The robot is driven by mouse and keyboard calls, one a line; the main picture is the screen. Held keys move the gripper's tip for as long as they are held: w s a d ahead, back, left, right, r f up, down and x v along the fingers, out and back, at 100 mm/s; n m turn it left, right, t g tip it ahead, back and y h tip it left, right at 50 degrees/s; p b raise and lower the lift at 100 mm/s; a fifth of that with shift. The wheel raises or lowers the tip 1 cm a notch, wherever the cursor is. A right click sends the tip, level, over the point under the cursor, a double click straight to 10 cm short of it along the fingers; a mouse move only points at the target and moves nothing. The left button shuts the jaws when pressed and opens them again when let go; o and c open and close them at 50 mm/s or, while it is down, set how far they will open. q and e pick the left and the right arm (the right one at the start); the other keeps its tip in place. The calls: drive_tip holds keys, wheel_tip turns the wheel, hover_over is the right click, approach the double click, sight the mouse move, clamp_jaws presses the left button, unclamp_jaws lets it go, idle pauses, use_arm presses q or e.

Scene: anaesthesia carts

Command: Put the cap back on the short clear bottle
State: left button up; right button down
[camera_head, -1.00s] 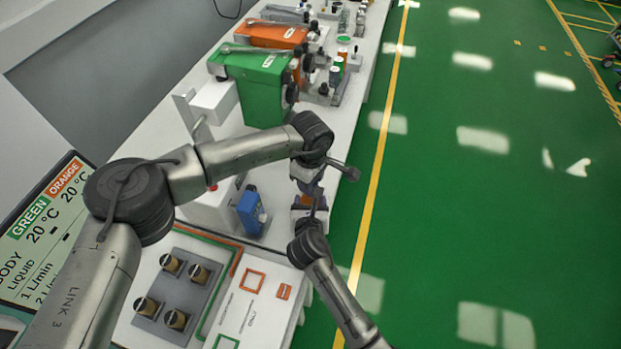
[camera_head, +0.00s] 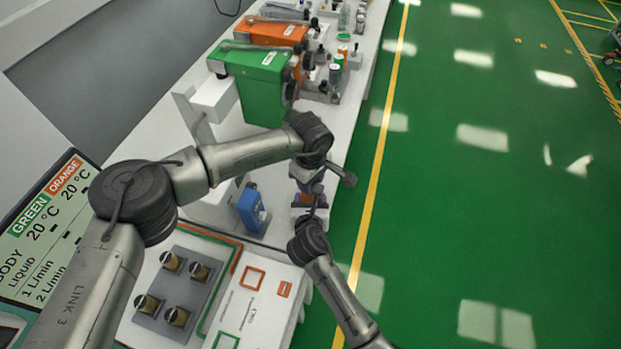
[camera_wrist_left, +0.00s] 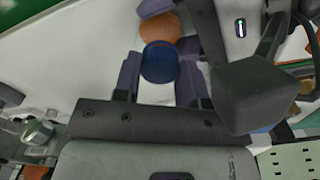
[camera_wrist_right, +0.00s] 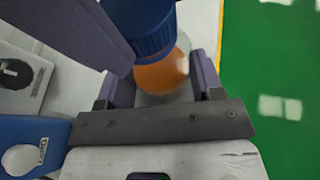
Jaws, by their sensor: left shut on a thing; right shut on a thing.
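My left gripper (camera_wrist_left: 160,72) is shut on the blue cap (camera_wrist_left: 160,64), which sits between its purple fingers. My right gripper (camera_wrist_right: 160,78) is shut on the short clear bottle (camera_wrist_right: 165,72), which holds orange liquid. In the right wrist view the blue cap (camera_wrist_right: 142,25) is right at the bottle's mouth end and hides the neck. I cannot tell whether cap and bottle touch. In the left wrist view the bottle's orange (camera_wrist_left: 160,27) shows just beyond the cap. In the head view both grippers meet near the bench edge, and my arms mostly hide cap and bottle.
A blue device (camera_head: 250,208) stands on the bench just left of the grippers. Green (camera_head: 258,85) and orange (camera_head: 275,33) units stand farther back. Open green floor lies to the right.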

use_arm(q)
drive_tip(key=m, duration=1.1)
drive_tip(key=o, duration=0.9)
drive_tip(key=shift+r, duration=2.25)
drive_tip(key=shift+c, duration=0.4)
